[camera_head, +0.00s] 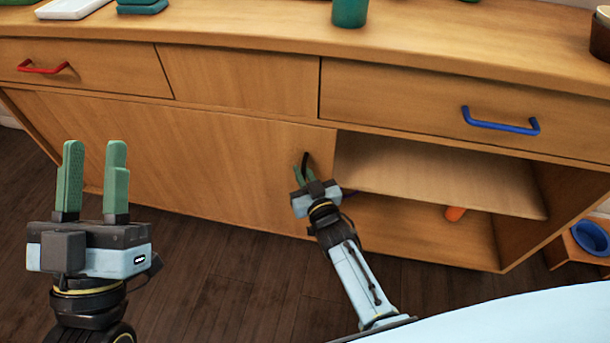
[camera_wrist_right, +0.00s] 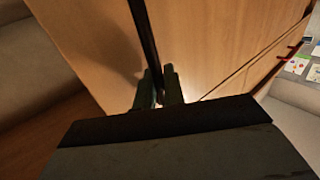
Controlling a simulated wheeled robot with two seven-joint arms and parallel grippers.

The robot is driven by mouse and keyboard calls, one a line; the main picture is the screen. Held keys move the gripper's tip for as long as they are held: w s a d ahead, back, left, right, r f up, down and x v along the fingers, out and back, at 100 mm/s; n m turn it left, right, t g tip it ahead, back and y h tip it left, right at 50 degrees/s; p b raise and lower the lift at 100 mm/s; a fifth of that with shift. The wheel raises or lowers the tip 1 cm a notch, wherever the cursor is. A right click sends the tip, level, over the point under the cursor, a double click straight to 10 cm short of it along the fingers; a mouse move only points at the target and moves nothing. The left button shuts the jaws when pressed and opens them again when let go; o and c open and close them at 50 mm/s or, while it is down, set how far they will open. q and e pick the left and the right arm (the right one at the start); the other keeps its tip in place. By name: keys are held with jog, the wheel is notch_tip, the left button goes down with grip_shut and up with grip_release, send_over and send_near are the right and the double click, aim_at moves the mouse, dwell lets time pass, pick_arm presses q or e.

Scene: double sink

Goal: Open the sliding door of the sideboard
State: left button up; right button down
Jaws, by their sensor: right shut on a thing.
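The wooden sideboard (camera_head: 240,34) fills the upper part of the head view. Its sliding door (camera_head: 190,150) covers the left and middle of the lower front, and the right part stands open, showing a shelf (camera_head: 430,178) inside. A dark upright handle (camera_head: 305,160) sits near the door's right edge; it also shows in the right wrist view (camera_wrist_right: 145,40). My right gripper (camera_head: 301,172) is at this handle with its green fingers shut on it. The right wrist view shows the fingers (camera_wrist_right: 160,88) on either side of the handle's lower part. My left gripper (camera_head: 95,180) is open and empty, in front of the sideboard.
Above the door are drawers with a red handle (camera_head: 43,68) and a blue handle (camera_head: 500,122). An orange object (camera_head: 455,213) lies in the open compartment. A blue bowl (camera_head: 590,238) stands at the far right. The dark floor (camera_head: 215,265) between my arms is clear.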

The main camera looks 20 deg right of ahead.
jog(key=shift+a+f, duration=0.1)
jog(key=c, duration=1.9)
grip_release()
